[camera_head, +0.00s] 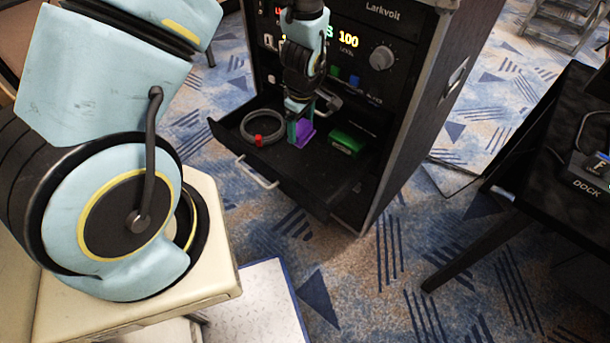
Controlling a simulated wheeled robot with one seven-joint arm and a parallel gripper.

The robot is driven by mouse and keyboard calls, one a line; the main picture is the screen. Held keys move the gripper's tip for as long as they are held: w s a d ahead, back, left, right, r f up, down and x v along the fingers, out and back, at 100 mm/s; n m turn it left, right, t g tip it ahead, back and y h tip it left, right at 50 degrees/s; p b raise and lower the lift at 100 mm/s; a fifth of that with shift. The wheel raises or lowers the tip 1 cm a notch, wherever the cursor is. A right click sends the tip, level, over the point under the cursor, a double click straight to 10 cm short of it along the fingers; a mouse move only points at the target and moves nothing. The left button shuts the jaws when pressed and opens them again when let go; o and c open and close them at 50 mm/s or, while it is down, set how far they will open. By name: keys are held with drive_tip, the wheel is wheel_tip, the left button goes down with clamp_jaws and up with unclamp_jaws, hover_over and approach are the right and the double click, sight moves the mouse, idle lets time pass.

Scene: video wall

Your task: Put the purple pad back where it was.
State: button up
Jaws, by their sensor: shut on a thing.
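The purple pad (306,132) stands in the open black drawer (283,181) of the rack cabinet, near the drawer's middle. My gripper (299,128) reaches down from above and is shut on the purple pad. My gripper partly hides the pad, and I cannot tell whether the pad touches the drawer floor.
A grey coiled ring with a red clip (263,129) lies left of the pad in the drawer. A green box (347,139) lies to its right. The cabinet front with a knob (382,57) rises behind. A black table (560,130) stands at the right.

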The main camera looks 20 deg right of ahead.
drive_tip(key=shift+m+g+y, duration=0.3)
drive_tip(key=shift+m+y, duration=0.1)
drive_tip(key=shift+m, duration=0.2)
drive_tip(key=shift+s+f+p, duration=0.2)
drive_tip(key=shift+s+f, duration=0.45)
drive_tip(key=shift+f, duration=1.1)
drive_tip(key=shift+s+f+p, duration=0.25)
drive_tip(key=shift+s+f, duration=0.45)
drive_tip(key=shift+f, duration=1.05)
drive_tip(key=shift+s+f+p, duration=0.2)
drive_tip(key=shift+s+f, duration=0.45)
drive_tip(key=shift+f, duration=1.1)
drive_tip(key=shift+f, duration=0.1)
drive_tip(key=o, duration=1.3)
drive_tip(key=shift+c, duration=0.2)
wheel_tip(320, 180, up, 12)
drive_tip(key=s+b, duration=0.1)
drive_tip(key=b, duration=0.1)
drive_tip(key=shift+d, duration=0.3)
